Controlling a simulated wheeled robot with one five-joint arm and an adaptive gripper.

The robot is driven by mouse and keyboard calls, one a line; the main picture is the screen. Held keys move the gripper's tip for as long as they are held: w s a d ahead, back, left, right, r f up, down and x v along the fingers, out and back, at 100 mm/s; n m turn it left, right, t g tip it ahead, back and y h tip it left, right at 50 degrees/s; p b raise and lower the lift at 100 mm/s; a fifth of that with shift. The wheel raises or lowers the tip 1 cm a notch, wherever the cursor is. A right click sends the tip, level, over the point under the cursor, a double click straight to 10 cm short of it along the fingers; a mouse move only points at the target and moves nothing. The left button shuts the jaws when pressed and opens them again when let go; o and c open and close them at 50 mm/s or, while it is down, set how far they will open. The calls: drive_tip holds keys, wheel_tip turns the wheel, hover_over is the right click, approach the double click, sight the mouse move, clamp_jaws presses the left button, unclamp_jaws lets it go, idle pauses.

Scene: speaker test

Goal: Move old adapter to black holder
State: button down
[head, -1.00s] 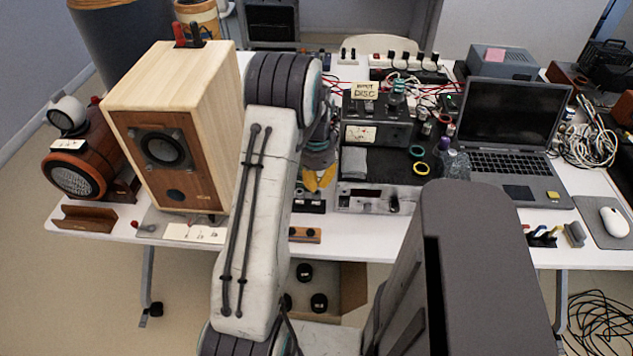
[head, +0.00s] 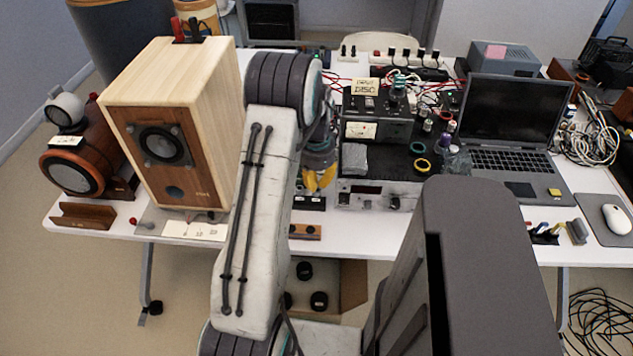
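My gripper (head: 319,180), with yellow fingertips, points down over the front edge of the equipment in the middle of the table. It is partly hidden by my arm, and I cannot tell whether it is open or holds anything. A small black block (head: 309,203) lies just below it, and a wooden block with dark spots (head: 305,232) lies at the table's front edge. A black holder with coloured sticks (head: 544,237) stands at the front right. I cannot tell for sure which small part is the old adapter.
A large wooden speaker (head: 165,150) stands left of my arm. A black box with a meter (head: 378,125) and a silver unit (head: 365,196) stand right of my gripper. An open laptop (head: 515,115) is farther right. A strip of white table front (head: 385,246) is clear.

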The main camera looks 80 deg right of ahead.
drive_tip(key=shift+f+b, duration=0.6)
drive_tip(key=shift+f, duration=0.25)
idle(0.3)
drive_tip(key=shift+r, duration=0.15)
idle(0.4)
wheel_tip(320, 180, up, 8)
drive_tip(key=p, duration=0.5)
drive_tip(key=shift+p, duration=0.3)
idle(0.9)
